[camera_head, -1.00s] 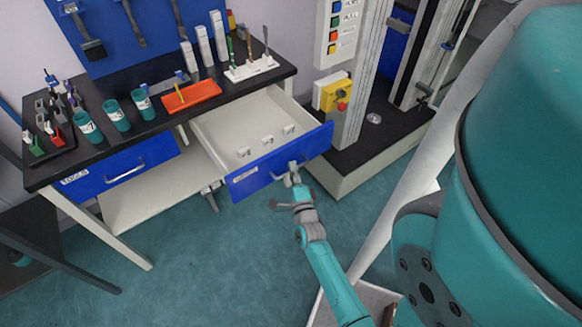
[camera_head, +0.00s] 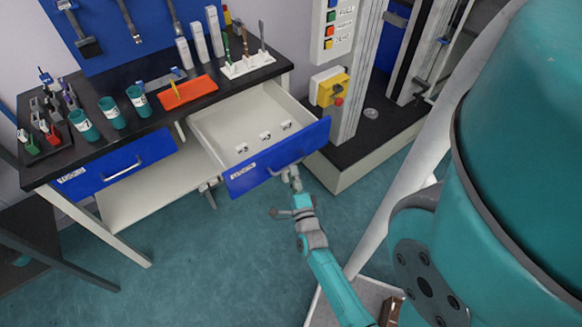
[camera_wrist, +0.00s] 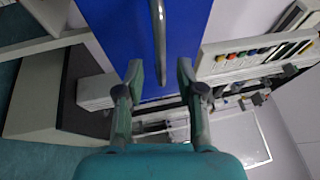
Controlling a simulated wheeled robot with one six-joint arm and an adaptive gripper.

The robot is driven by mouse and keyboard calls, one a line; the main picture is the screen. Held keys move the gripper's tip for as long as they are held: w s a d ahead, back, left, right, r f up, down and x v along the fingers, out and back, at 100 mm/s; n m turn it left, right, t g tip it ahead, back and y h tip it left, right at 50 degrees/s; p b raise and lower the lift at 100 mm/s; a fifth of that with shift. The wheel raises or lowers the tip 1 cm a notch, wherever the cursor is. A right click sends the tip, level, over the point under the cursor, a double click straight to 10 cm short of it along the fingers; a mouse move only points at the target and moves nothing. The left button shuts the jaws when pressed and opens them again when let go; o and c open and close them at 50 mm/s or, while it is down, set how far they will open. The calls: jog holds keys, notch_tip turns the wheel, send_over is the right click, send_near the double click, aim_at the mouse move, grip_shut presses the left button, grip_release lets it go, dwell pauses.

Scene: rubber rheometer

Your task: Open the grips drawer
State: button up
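The grips drawer (camera_head: 276,158) under the right of the workbench is pulled well out. It has a blue front and a pale tray holding several small light pieces. Its curved metal handle (camera_head: 275,173) is on the front and also shows in the wrist view (camera_wrist: 159,30). My gripper (camera_head: 292,178) is low in front of the handle. In the wrist view my gripper (camera_wrist: 160,68) has its fingers apart, with the handle seen between and beyond the tips. Nothing appears held. The exact gap between fingertips and handle is hard to tell.
A closed blue drawer (camera_head: 110,168) is at the left of the black bench top (camera_head: 150,123). Cups, an orange tray (camera_head: 187,93) and tools stand on top. A testing machine base (camera_head: 385,140) is close right of the open drawer. The floor (camera_head: 215,260) in front is clear.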

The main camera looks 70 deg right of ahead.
jog(key=v, duration=0.8)
dwell(0.4)
jog(key=s+a+r+n+t+y, duration=0.2)
jog(key=a+r+n+y, duration=0.15)
jog(key=a+n, duration=0.45)
jog(key=s+a+r+n+t+y, duration=0.2)
jog(key=a+n+y, duration=0.35)
jog(key=a, duration=0.35)
jog(key=s+a+r+n+g+y, duration=0.1)
jog(key=s+a+r+n+y, duration=0.6)
jog(key=n, duration=0.9)
jog(key=shift+s+a+r, duration=0.6)
jog(key=shift+a+r, duration=1)
jog(key=shift+a, duration=0.4)
